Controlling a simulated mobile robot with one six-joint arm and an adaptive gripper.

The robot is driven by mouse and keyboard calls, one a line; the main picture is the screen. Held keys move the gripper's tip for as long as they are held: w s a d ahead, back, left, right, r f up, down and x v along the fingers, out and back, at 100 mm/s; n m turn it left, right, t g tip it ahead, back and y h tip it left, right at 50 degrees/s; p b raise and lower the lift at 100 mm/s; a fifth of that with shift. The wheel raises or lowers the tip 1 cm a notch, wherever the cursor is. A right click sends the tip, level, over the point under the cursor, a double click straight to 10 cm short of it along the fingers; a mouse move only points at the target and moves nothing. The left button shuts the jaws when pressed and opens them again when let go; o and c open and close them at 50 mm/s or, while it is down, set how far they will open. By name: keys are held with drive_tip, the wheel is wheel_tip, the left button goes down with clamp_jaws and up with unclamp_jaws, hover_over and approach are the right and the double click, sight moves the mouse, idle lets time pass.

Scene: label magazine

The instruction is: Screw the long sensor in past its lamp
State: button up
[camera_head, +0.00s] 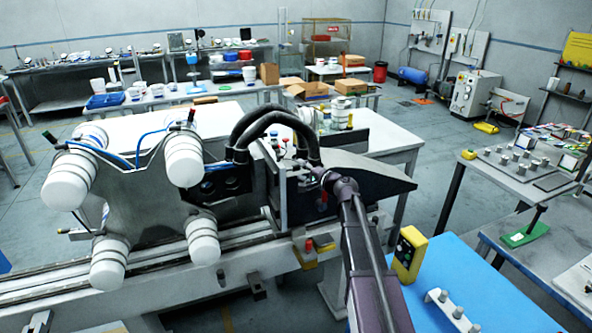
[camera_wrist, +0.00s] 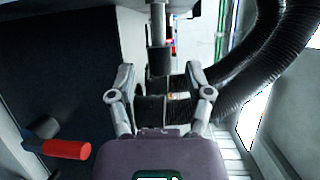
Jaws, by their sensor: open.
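My gripper (camera_head: 322,180) is at the dark machine housing, right of the black hoses. In the wrist view my gripper (camera_wrist: 160,70) is open, its two fingers apart on either side of a dark cylindrical part (camera_wrist: 155,84). A grey rod (camera_wrist: 158,24) rises above this part; it may be the long sensor, but I cannot tell for sure. Contact with the fingers is unclear. A small red and blue spot (camera_wrist: 173,46), possibly a lamp, shows just behind the rod. In the head view the gripper and arm hide most of this spot.
Black ribbed hoses (camera_wrist: 255,65) curve close on the right in the wrist view. A red-handled part (camera_wrist: 66,149) lies at lower left. The magazine with white rolls (camera_head: 125,195) stands left of my arm. A blue-topped table (camera_head: 460,285) is at right.

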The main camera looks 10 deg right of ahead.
drive_tip(key=shift+x, duration=1.15)
clamp_jaws()
